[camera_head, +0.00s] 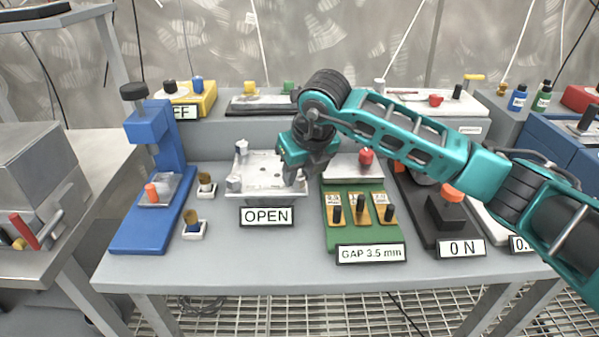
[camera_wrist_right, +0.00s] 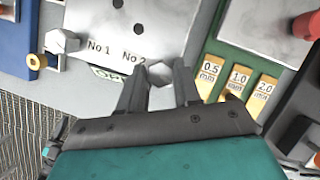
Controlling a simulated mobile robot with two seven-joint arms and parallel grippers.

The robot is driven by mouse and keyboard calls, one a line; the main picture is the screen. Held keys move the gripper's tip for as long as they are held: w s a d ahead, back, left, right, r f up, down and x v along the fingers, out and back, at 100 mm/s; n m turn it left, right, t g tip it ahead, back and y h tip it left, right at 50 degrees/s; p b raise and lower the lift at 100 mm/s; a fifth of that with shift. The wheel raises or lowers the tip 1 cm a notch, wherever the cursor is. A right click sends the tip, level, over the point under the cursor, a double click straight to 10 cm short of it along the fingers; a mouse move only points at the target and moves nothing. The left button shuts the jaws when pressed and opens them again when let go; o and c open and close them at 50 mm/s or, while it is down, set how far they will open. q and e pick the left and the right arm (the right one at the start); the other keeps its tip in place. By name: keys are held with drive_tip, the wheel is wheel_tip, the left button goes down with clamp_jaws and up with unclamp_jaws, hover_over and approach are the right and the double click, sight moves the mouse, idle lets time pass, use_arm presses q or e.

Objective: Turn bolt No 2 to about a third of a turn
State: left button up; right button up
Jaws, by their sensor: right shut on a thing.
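The metal plate (camera_head: 262,180) lies on the table behind a label reading OPEN (camera_head: 266,216). In the right wrist view the plate (camera_wrist_right: 125,25) carries the marks No 1 and No 2. Bolt No 2 (camera_wrist_right: 160,72) is a silver hex head at the plate's edge. My right gripper (camera_wrist_right: 160,90) is shut on bolt No 2, with one dark finger on each side of the head. In the head view my right gripper (camera_head: 294,178) reaches down at the plate's front right corner and largely hides this bolt. Bolt No 1 (camera_wrist_right: 62,41) stands apart at left. My left gripper is not in view.
A green gauge board (camera_head: 349,232) with several black knobs stands close to the right of the plate. The table front (camera_head: 200,262) is clear.

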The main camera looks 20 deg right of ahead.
drive_tip(key=shift+m+h, duration=0.4)
drive_tip(key=shift+m, duration=0.8)
drive_tip(key=o, duration=1.1)
drive_tip(key=shift+c, duration=0.2)
drive_tip(key=shift+a+r, duration=0.1)
drive_tip(key=shift+r, duration=0.1)
drive_tip(key=v, duration=1.2)
drive_tip(key=shift+s+r+p, duration=0.15)
drive_tip(key=shift+r+p, duration=0.15)
